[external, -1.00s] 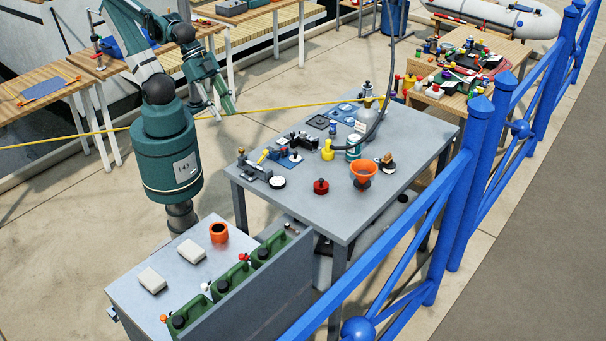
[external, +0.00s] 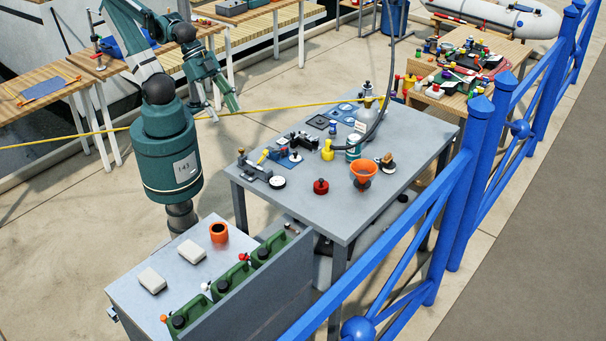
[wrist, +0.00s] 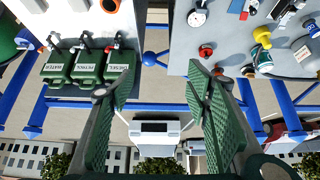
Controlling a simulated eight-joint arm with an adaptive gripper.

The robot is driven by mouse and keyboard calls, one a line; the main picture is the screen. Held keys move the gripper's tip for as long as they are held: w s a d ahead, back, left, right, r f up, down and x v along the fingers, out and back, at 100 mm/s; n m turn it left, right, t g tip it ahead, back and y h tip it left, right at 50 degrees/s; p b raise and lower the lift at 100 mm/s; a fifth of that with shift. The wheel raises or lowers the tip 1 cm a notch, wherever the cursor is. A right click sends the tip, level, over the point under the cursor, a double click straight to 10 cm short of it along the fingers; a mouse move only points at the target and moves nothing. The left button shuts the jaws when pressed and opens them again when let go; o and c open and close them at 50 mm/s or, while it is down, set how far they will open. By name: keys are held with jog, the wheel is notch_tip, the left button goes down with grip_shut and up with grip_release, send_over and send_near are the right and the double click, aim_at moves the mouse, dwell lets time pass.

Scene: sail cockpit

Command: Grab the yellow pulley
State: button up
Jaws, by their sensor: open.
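The small yellow object that appears to be the pulley (external: 327,151) stands on the grey metal table (external: 405,184), near its middle. In the wrist view the yellow pulley (wrist: 262,38) is at the upper right, right of my fingers. My gripper (external: 226,113) is raised in the air, left of the table's far-left side and apart from the pulley. In the wrist view my gripper (wrist: 160,72) shows two green fingers spread apart with nothing between them.
Around the pulley stand a red knob-like part (external: 321,187), an orange funnel (external: 364,173), a teal-and-white can (external: 353,148) and a grey bottle (external: 367,113) with a dark hose. Green canisters (external: 230,279) stand on a lower bench. A blue railing (external: 400,250) runs along the right.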

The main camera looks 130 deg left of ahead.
jog(key=w+a+r+n+g+y+p, duration=0.1)
jog(key=w+a+r+n+g, duration=0.2)
jog(key=w+a, duration=0.8)
jog(key=w+a+r+n+y, duration=0.1)
jog(key=w+a+r+n, duration=0.3)
jog(key=w+a, duration=0.75)
jog(key=w+a+f+n+g, duration=0.1)
jog(key=w+a+f+n, duration=0.15)
jog(key=a, duration=1.15)
jog(key=n+g+h+p, duration=0.2)
jog(key=n+g, duration=0.1)
jog(key=n, duration=0.5)
send_near(385, 96)
notch_tip(385, 96, down, 7)
jog(key=shift+w+d+r, duration=0.1)
jog(key=shift+s+a+f, duration=0.2)
jog(key=shift+f, duration=0.05)
jog(key=shift+f, duration=0.1)
